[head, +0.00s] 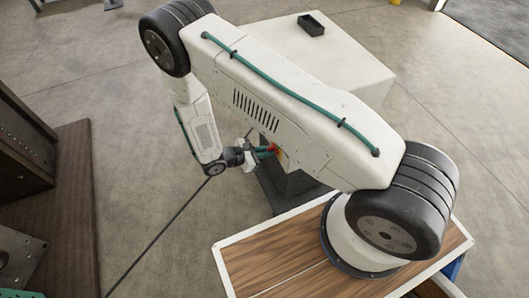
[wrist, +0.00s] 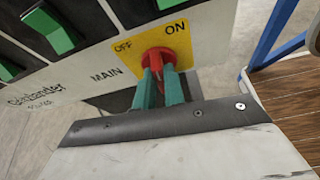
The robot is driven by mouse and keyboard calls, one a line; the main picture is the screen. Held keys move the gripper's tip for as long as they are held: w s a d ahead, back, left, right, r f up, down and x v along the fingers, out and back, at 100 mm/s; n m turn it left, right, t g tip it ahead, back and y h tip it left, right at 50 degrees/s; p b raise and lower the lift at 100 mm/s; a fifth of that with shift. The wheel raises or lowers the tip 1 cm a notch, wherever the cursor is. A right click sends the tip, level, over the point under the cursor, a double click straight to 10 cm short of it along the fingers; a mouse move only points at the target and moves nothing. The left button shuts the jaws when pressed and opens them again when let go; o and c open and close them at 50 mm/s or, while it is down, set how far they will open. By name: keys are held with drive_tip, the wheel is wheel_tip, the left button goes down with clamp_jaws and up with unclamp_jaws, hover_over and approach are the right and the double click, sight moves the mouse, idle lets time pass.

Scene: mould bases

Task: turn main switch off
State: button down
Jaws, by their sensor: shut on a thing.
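The main switch is a red knob (wrist: 158,54) on a yellow plate (wrist: 182,42) marked OFF at the left and ON at the right, with MAIN printed beside it on the pale panel. My gripper (wrist: 159,76) has its two teal fingers closed around the knob's red handle. Most of the handle is hidden between the fingers, so I cannot tell which mark it points to. In the head view, my gripper (head: 266,151) reaches the small red and yellow switch (head: 278,154), partly hidden behind my arm.
Green rocker switches (wrist: 55,30) sit on the same panel to the left. A blue frame (wrist: 272,32) stands at the right. In the head view, a white block (head: 345,62) bears a small black tray (head: 311,23). A brown bench (head: 75,190) stands at the left.

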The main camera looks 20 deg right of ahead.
drive_tip(key=shift+w+f+n+g+h, duration=0.15)
drive_tip(key=shift+w+n+g, duration=0.1)
drive_tip(key=shift+n+g, duration=1.2)
drive_tip(key=shift+w+n+g+h, duration=0.2)
drive_tip(key=shift+n+g, duration=0.75)
drive_tip(key=shift+n, duration=1)
drive_tip(key=c, duration=1.5)
unclamp_jaws()
drive_tip(key=v, duration=0.7)
drive_tip(key=shift+w+a, duration=0.2)
drive_tip(key=shift+a, duration=0.15)
